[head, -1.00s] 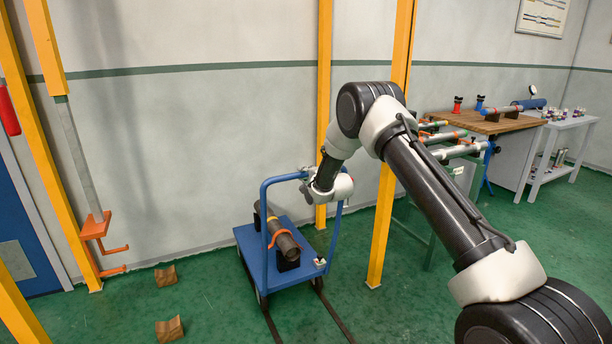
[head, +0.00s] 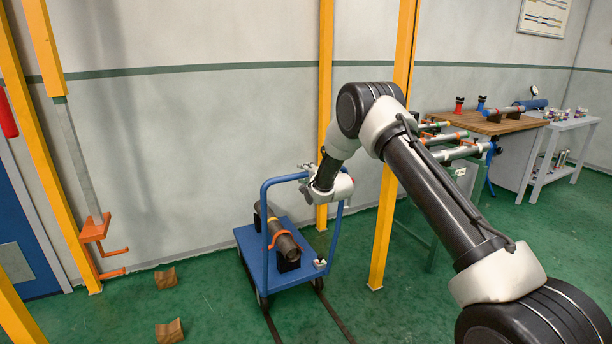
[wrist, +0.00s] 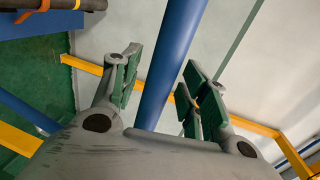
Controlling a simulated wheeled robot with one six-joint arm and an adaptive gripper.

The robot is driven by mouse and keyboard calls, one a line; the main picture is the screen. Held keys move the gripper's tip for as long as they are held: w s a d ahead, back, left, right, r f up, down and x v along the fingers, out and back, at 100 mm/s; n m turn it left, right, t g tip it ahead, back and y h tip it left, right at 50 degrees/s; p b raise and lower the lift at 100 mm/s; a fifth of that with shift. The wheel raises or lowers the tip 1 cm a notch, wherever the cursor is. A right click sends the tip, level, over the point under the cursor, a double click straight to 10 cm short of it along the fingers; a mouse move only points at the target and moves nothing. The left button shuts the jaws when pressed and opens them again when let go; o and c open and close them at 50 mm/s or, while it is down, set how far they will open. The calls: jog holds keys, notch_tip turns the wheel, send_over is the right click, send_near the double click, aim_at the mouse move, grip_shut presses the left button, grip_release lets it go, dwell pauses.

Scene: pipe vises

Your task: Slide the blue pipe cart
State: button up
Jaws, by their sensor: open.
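The blue pipe cart (head: 247,239) stands on the green floor in the middle of the head view. It carries a dark pipe (head: 284,240) with orange straps. Its blue push handle (head: 265,235) rises at the near end. In the wrist view, the blue handle bar (wrist: 182,35) runs between the two green-padded fingers of my gripper (wrist: 163,75). The fingers are open, with a gap visible on both sides of the bar.
Dark floor tracks (head: 334,316) run under the cart. Yellow posts (head: 384,215) stand right of and behind it. Two wooden chocks (head: 169,331) lie on the floor to the left, near an orange bracket (head: 96,228). A workbench (head: 480,122) stands at the right back.

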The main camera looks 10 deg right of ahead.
jog(key=shift+s, duration=0.1)
jog(key=v, duration=1.1)
jog(key=shift+s+d, duration=0.2)
jog(key=shift+s, duration=0.15)
jog(key=shift+r, duration=0.1)
